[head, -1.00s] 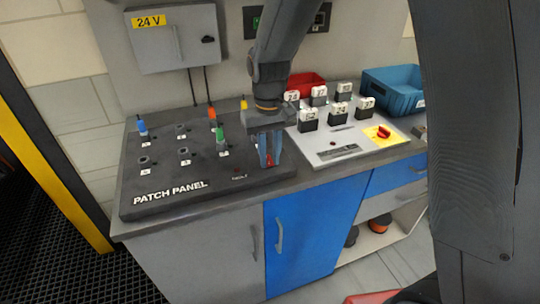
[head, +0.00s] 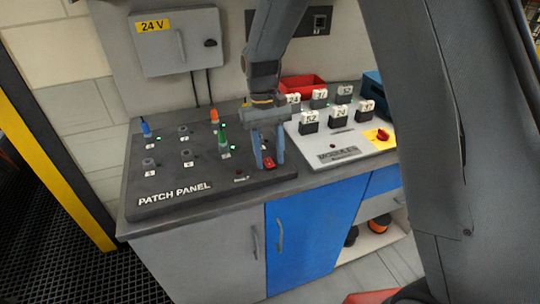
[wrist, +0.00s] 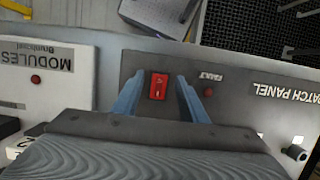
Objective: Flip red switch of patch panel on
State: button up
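The patch panel (head: 165,200) is a dark sloped board on the left of the bench. Its red rocker switch (head: 268,163) sits at the panel's right front corner. In the wrist view the red switch (wrist: 159,86) shows between the fingers, with the FAULT lamp (wrist: 209,91) beside it. My gripper (head: 269,163) is over the switch, its two blue-grey fingers apart on either side of it. In the wrist view my gripper (wrist: 162,98) is open and holds nothing. Whether the fingers touch the switch or panel I cannot tell. Green lights show near several sockets.
Blue, orange and green plugs stand in the panel, the green plug (head: 223,138) close to the gripper's left. The modules panel (head: 340,153) with several numbered blocks lies right. A red bin (head: 302,84) and a 24 V box (head: 178,42) are behind.

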aim_at(267, 160)
jog(key=b+v, duration=0.2)
jog(key=v, duration=0.5)
jog(key=shift+r, duration=0.35)
jog(key=shift+w, duration=0.1)
jog(key=s+d+f+m+t, duration=0.1)
jog(key=s+d+f+t, duration=0.1)
jog(key=s+d, duration=0.5)
jog(key=s+d+f+m+t, duration=0.2)
jog(key=s+d+f, duration=0.1)
jog(key=s+d, duration=0.5)
jog(key=shift+s+d+y, duration=0.25)
jog(key=shift+s+y, duration=0.15)
jog(key=shift+s, duration=0.55)
jog(key=shift+f, duration=0.15)
